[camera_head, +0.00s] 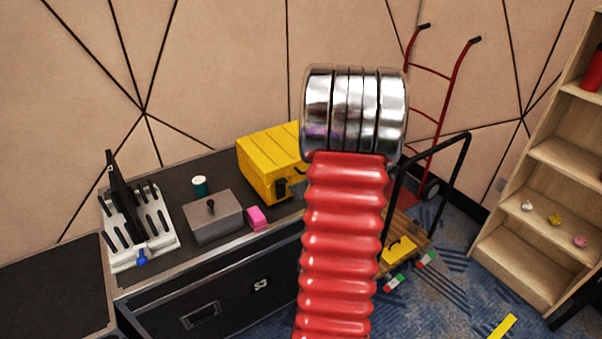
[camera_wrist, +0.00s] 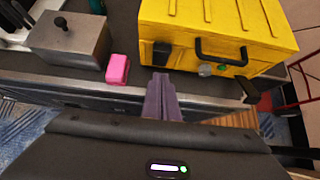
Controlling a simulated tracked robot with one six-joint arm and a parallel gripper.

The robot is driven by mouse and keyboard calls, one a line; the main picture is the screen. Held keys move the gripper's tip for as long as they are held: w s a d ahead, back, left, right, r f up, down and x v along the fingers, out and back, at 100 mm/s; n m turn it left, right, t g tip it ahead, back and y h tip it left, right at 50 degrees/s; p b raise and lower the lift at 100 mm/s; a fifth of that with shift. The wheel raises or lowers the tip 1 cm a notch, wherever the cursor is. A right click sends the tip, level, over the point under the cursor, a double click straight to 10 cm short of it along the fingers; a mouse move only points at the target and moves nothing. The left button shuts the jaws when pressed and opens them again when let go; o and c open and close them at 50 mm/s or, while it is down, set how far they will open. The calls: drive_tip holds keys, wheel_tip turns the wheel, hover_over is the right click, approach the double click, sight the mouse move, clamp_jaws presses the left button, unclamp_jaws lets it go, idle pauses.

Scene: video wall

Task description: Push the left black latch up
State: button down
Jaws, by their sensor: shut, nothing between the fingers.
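A yellow case (camera_wrist: 205,25) with a black handle (camera_wrist: 222,52) stands on the dark counter; the head view shows it (camera_head: 265,155) partly behind my arm. The left black latch (camera_wrist: 161,53) is on its front face, left of the handle, and also shows in the head view (camera_head: 281,188). A second black latch (camera_wrist: 249,89) sticks out at the front right. My gripper (camera_wrist: 160,78) is shut and empty, its purple-grey fingers pointing at the case with the tips just below the left latch in the picture. I cannot tell whether they touch it. The head view does not show my gripper.
A pink block (camera_wrist: 118,69) and a grey box with a black knob (camera_wrist: 68,40) stand left of the case. A tool rack (camera_head: 140,225) and a teal cylinder (camera_head: 199,185) are farther left. A red hand truck (camera_head: 438,100) stands to the right.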

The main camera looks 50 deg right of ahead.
wheel_tip(320, 180, up, 9)
drive_tip(key=s, duration=0.2)
drive_tip(key=shift+a, duration=0.4)
drive_tip(key=shift+w+f, duration=0.1)
drive_tip(key=shift+f, duration=0.05)
idle(0.3)
drive_tip(key=s+a+n+g+y, duration=0.3)
drive_tip(key=a+n+y, duration=0.1)
drive_tip(key=a+n, duration=1.7)
drive_tip(key=s+a+r+n, duration=0.2)
drive_tip(key=a+r+n, duration=0.1)
drive_tip(key=a+n, duration=0.3)
drive_tip(key=s+a+r+n, duration=0.2)
drive_tip(key=a+r+n, duration=0.2)
drive_tip(key=a+n, duration=0.3)
drive_tip(key=s+a+r+n, duration=0.2)
drive_tip(key=a+n, duration=0.4)
drive_tip(key=a, duration=0.6)
drive_tip(key=shift+s+r+h, duration=0.2)
drive_tip(key=shift+r+h, duration=0.1)
drive_tip(key=shift+r, duration=0.4)
